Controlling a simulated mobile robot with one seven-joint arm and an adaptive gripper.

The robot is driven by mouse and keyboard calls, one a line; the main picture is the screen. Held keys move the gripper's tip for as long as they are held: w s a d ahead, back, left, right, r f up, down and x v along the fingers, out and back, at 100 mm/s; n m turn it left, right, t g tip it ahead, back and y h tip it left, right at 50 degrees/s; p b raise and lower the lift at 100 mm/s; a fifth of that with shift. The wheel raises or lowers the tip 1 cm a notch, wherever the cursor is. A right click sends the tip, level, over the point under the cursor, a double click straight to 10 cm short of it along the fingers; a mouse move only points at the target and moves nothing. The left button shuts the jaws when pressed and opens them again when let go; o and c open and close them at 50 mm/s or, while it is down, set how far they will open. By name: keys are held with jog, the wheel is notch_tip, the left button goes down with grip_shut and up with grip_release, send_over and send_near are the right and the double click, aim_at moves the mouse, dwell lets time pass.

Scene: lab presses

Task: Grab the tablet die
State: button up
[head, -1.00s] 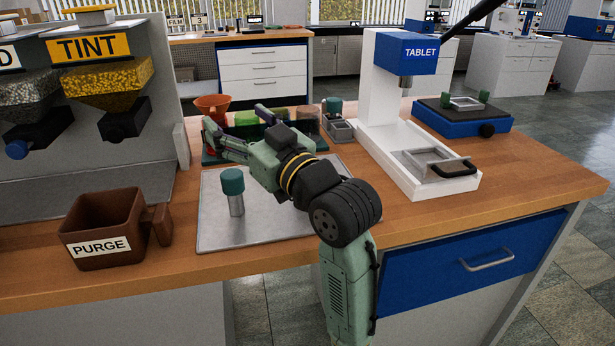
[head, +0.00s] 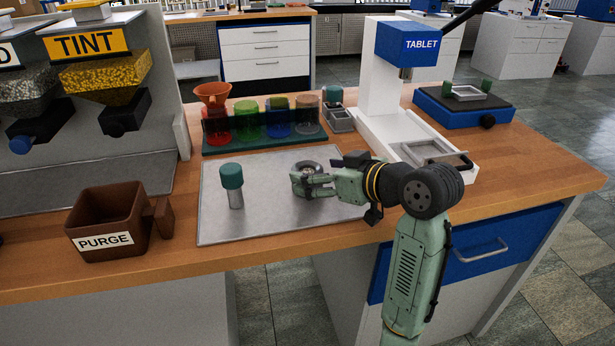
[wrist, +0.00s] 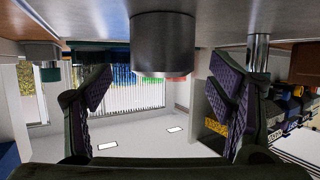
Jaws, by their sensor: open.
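The tablet die appears to be a short dark metal cylinder (head: 308,165) with an open top, standing on the grey mat (head: 265,215). My gripper (head: 305,184) is low over the mat, right at the die's near side, and partly hides it. In the wrist view, which is upside down, the die (wrist: 163,45) hangs from the top edge, between the lines of the two open fingers (wrist: 165,110). The fingers are empty and show a gap on both sides of the die. I cannot tell whether the fingertips reach beside it.
A teal-topped metal punch (head: 234,185) stands on the mat left of the die. A rack of colored cups (head: 262,128) is behind. The brown PURGE cup (head: 108,220) is at left, the white TABLET press (head: 380,90) at back right. The mat's front area is clear.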

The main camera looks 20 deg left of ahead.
aim_at(303, 170)
jog(key=shift+p+x, duration=0.3)
jog(key=shift+x, duration=1.6)
jog(key=shift+s, duration=0.1)
jog(key=shift+c, duration=0.5)
jog(key=c, duration=1.6)
jog(key=shift+r, duration=0.1)
